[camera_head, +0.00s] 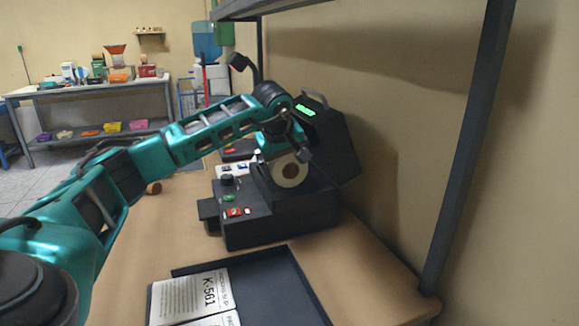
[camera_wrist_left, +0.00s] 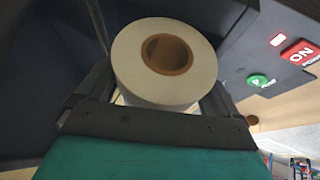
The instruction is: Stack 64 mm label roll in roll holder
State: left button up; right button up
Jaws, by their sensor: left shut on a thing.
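The label roll (camera_head: 290,172) is white with a brown cardboard core. It also shows in the left wrist view (camera_wrist_left: 202,85), between the dark fingers of my left gripper (camera_wrist_left: 160,92). In the head view my left gripper (camera_head: 284,150) reaches down over the black printer (camera_head: 275,218) and is shut on the roll. The roll is at the open bay below the raised lid (camera_head: 332,140). The roll holder is hidden or too dark to pick out, and I cannot tell whether the roll touches it. My right gripper is out of view.
A black tray (camera_head: 292,275) with printed label sheets (camera_head: 190,298) lies in front of the printer. A dark shelf post (camera_head: 468,150) stands at the right. Small items lie on the wooden table behind the printer. The table to the printer's left is mostly clear.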

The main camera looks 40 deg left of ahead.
pick_arm(q)
jog(key=shift+w+a+f, duration=0.3)
jog(key=shift+w, duration=0.25)
jog(key=shift+w+a+f, duration=0.25)
jog(key=shift+w+a, duration=0.05)
jog(key=shift+w, duration=0.25)
jog(key=shift+w+a+f, duration=0.3)
jog(key=shift+w+f, duration=0.2)
jog(key=shift+w, duration=0.05)
jog(key=shift+w+a+f, duration=0.3)
jog(key=shift+w+f, duration=0.15)
jog(key=shift+w, duration=0.05)
jog(key=shift+w+a+f, duration=0.15)
jog(key=shift+w+f, duration=0.05)
jog(key=shift+f, duration=0.15)
jog(key=o, duration=1.1)
jog(key=shift+s+f, duration=0.1)
jog(key=shift+c, duration=0.2)
